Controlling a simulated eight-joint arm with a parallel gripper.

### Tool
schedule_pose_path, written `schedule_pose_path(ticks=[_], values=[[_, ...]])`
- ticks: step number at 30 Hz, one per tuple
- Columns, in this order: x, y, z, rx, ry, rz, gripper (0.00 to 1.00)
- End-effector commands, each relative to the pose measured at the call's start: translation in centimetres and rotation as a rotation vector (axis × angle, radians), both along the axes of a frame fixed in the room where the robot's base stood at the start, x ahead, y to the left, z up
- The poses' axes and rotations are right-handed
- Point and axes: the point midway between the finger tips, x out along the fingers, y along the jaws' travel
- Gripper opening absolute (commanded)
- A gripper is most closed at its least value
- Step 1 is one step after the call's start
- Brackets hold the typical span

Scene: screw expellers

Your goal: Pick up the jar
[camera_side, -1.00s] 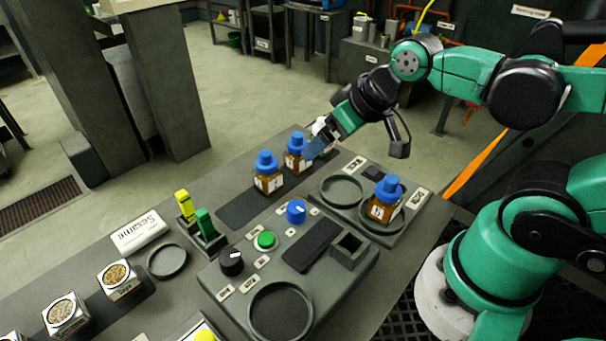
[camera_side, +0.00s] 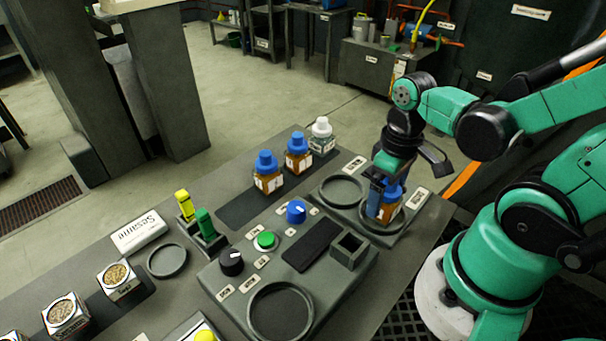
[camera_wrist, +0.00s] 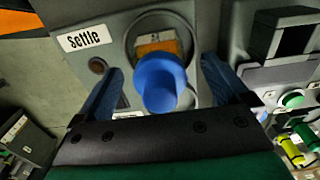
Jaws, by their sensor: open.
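A jar with a blue lid and amber body (camera_side: 388,212) stands upright in the right round recess of the panel at the back right. My gripper (camera_side: 382,200) is lowered over it, pointing down, and partly hides it in the side view. In the wrist view the jar's blue lid (camera_wrist: 161,82) lies between the two blue fingers of my gripper (camera_wrist: 160,90), with a visible gap on each side. The gripper is open. Two more blue-lidded amber jars (camera_side: 268,173) (camera_side: 298,153) and a white-lidded clear jar (camera_side: 321,136) stand in a row on a dark strip.
An empty round recess (camera_side: 343,190) is left of the jar. A control panel with a blue knob (camera_side: 296,211), green button (camera_side: 265,240), black knob (camera_side: 231,262) and square socket (camera_side: 349,249) lies nearer. Yellow and green markers (camera_side: 205,222) stand at the left.

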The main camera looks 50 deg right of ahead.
Motion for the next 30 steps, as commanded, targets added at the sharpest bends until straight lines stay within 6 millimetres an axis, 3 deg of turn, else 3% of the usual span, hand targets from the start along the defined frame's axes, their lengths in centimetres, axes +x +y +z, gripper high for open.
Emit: schedule_pose_path(ticks=[7,18,28,30], values=[[-0.07,0.02,-1.12,0.000,-0.001,0.000,0.95],[-0.12,0.04,-1.31,0.000,-0.001,0.000,0.95],[-0.11,0.04,-1.30,0.000,-0.001,0.000,0.01],[-0.11,0.04,-1.30,0.000,-0.001,0.000,0.00]])
